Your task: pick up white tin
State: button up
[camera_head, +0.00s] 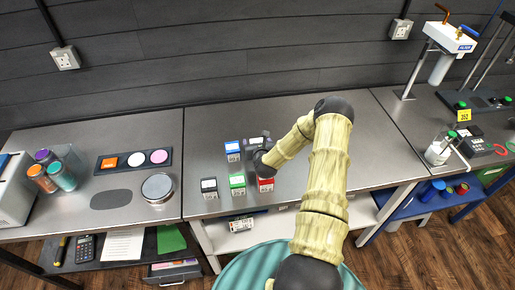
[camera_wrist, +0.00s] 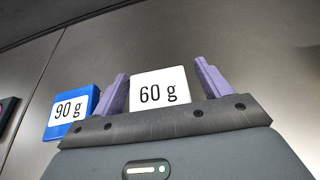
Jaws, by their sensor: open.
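A white tin (camera_wrist: 160,92) marked "60 g" shows in the wrist view. It sits between the two purple fingers of my gripper (camera_wrist: 162,76), which are open, with a gap visible on both sides. The lower part of the tin is hidden behind the gripper's dark body. The blue tin (camera_wrist: 71,112), marked "90 g", stands left of the left finger in the wrist view.
On the middle bench (camera_head: 300,110) stand a blue tin (camera_head: 232,151), a green tin (camera_head: 237,184), a red tin (camera_head: 265,184) and a dark tin (camera_head: 209,188). The bench behind the tins is clear.

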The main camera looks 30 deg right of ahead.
aim_at(256, 140)
jog(key=shift+a, duration=0.1)
jog(key=shift+c, duration=0.3)
jog(key=c, duration=1.1)
jog(key=shift+o, duration=0.2)
jog(key=shift+w+r, duration=0.1)
jog(key=shift+r, duration=0.05)
notch_tip(256, 140, up, 10)
jog(key=b, duration=0.3)
